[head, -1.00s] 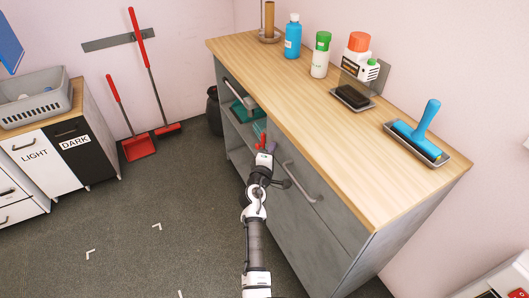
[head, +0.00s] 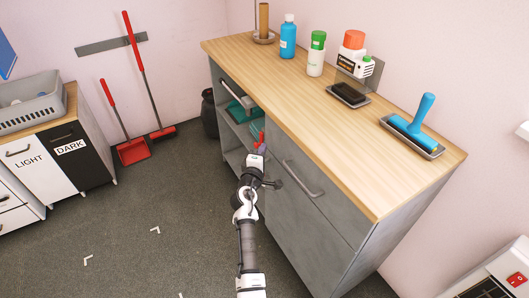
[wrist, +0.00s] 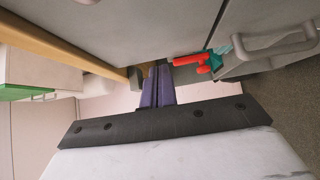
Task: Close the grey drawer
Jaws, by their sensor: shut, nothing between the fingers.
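The grey cabinet front has a drawer panel (head: 322,208) with a bar handle (head: 303,178) at its right, under the wooden top. Another bar handle (head: 237,93) sits on a narrow grey front at its upper left. I cannot tell how far either front stands out. My gripper (head: 263,148) is shut and empty, in front of the cabinet by the open shelves, left of the right handle. In the wrist view its purple fingers (wrist: 154,88) are together. A grey handle (wrist: 275,45) shows at the right there, apart from the fingers.
A red item (wrist: 211,64) is close beside the fingers in the wrist view. Teal things (head: 240,113) lie in the open shelf. Bottles, a black sponge (head: 349,94) and a blue brush (head: 416,124) stand on the wooden top (head: 310,125).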

